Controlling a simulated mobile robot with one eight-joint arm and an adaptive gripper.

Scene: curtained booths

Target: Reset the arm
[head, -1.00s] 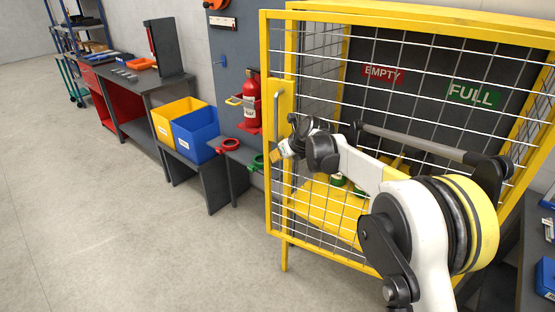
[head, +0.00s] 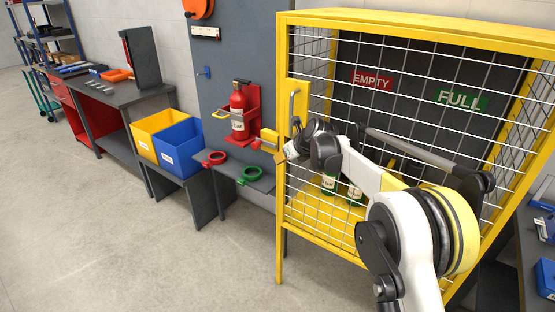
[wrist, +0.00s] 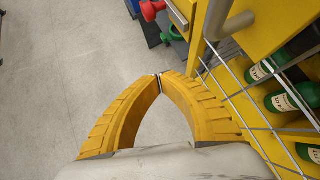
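My arm (head: 405,215) reaches left across the front of a yellow mesh cage (head: 420,22). My gripper (head: 280,158) is beside the cage's left front post, just below the grey door handle (head: 293,105) on its yellow plate. In the wrist view, the two yellow ribbed fingers of my gripper (wrist: 158,78) meet at their tips. Nothing shows between them, only floor. The handle (wrist: 230,25) shows in the wrist view to the upper right of the fingertips, apart from them.
Green bottles (wrist: 285,100) stand inside the cage behind mesh. Red EMPTY (head: 372,79) and green FULL (head: 461,99) signs hang inside it. Left are a red extinguisher (head: 238,110), a shelf with red (head: 215,158) and green (head: 250,176) rings, and blue (head: 180,147) and yellow (head: 145,145) bins. Left floor is clear.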

